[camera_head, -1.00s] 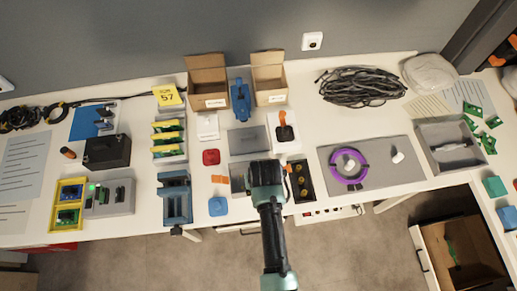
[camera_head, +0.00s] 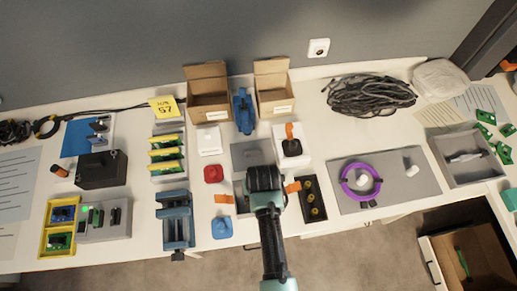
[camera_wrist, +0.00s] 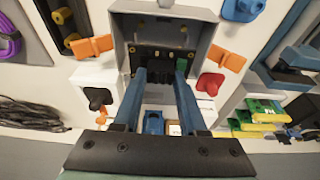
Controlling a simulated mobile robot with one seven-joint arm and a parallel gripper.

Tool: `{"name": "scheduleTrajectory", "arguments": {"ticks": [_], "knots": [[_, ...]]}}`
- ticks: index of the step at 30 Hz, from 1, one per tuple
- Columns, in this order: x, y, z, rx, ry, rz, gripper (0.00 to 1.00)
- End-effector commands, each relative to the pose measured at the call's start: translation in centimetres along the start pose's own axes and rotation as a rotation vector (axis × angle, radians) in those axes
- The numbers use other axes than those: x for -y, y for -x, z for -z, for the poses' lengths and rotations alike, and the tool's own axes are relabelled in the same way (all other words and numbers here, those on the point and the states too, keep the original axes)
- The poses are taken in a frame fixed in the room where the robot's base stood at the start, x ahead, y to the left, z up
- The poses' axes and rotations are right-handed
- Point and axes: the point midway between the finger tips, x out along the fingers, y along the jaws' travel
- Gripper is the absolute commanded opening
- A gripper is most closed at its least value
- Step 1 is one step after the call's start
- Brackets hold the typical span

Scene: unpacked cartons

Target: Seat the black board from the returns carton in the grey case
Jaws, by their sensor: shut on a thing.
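The grey case (camera_wrist: 205,38) lies open on the bench between two orange clips, at the top middle of the wrist view. In the head view my gripper (camera_head: 263,183) covers most of it. My gripper (camera_wrist: 160,74) points down with its two blue fingers shut on the black board (camera_wrist: 157,58), a dark piece with copper-coloured spots and a green part at one side. The board shows over the case's inside, near its wall-side edge. Whether it touches the case floor is hard to tell. The returns carton (camera_head: 487,253) may be the brown open box at lower right, with a green piece inside.
Orange clips (camera_head: 224,199) (camera_head: 293,187) flank the case. A white box with a black knob (camera_head: 291,147), a red button (camera_head: 213,174) and a black tray with yellow cylinders (camera_head: 313,199) stand close by. A grey panel (camera_head: 245,152) lies behind.

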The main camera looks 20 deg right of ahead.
Motion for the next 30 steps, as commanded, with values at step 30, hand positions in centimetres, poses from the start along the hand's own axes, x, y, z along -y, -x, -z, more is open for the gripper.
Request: {"name": "scheduleTrajectory", "arguments": {"ticks": [30], "knots": [[0.0, -2.5, -0.7, 0.0, 0.0, 0.0, 0.0]]}}
